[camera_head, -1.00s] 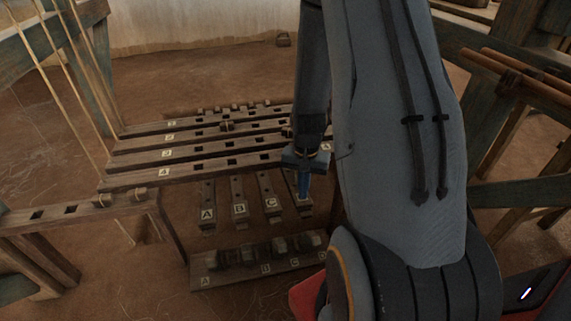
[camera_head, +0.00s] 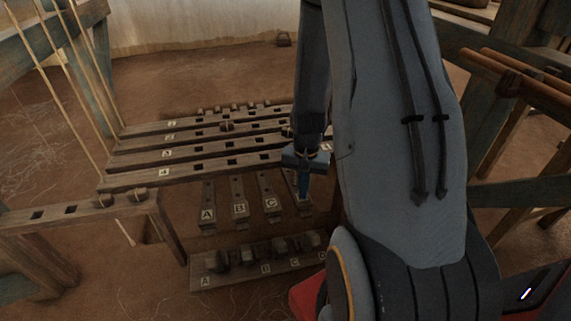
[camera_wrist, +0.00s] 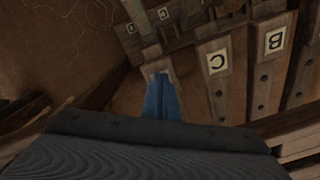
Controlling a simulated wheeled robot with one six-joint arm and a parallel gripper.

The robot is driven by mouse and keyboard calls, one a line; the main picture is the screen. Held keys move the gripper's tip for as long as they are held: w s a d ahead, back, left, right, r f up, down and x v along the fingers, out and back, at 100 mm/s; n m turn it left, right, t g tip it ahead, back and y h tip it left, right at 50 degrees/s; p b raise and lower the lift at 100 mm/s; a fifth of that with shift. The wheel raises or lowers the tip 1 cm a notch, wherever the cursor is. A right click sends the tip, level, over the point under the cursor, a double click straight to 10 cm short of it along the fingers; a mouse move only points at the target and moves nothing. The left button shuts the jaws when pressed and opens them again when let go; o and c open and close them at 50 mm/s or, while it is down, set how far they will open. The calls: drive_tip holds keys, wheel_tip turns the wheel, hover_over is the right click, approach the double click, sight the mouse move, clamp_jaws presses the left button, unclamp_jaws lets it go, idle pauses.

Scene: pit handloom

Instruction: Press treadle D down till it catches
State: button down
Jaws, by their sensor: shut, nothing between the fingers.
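Treadle D (camera_head: 305,211) is the rightmost of the row of dark wooden treadles under the slatted frame. It is mostly hidden by my gripper and arm, and its letter does not show. My gripper (camera_head: 303,195) is shut and empty, with its blue fingers pointing down over the front part of this treadle. In the wrist view the blue fingers (camera_wrist: 161,98) cover most of it; I cannot tell whether they touch it. Treadle C (camera_head: 271,203) lies just to the left, also in the wrist view (camera_wrist: 217,64). How far treadle D is down cannot be told.
Treadles B (camera_head: 239,209) and A (camera_head: 208,214) lie further left. A lettered board (camera_head: 238,276) with dark blocks stands in front of the treadles. Numbered slotted bars (camera_head: 200,170) run above the treadles' far part. A bench-like beam (camera_head: 80,215) is at left, with open floor beyond.

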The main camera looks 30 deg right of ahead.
sight(303, 204)
drive_tip(key=shift+f, duration=0.1)
idle(0.4)
wheel_tip(303, 204, down, 11)
drive_tip(key=b, duration=0.4)
drive_tip(key=shift+w+f, duration=0.15)
idle(1.2)
drive_tip(key=r+p, duration=0.5)
drive_tip(key=shift+s, duration=0.2)
idle(0.5)
idle(0.3)
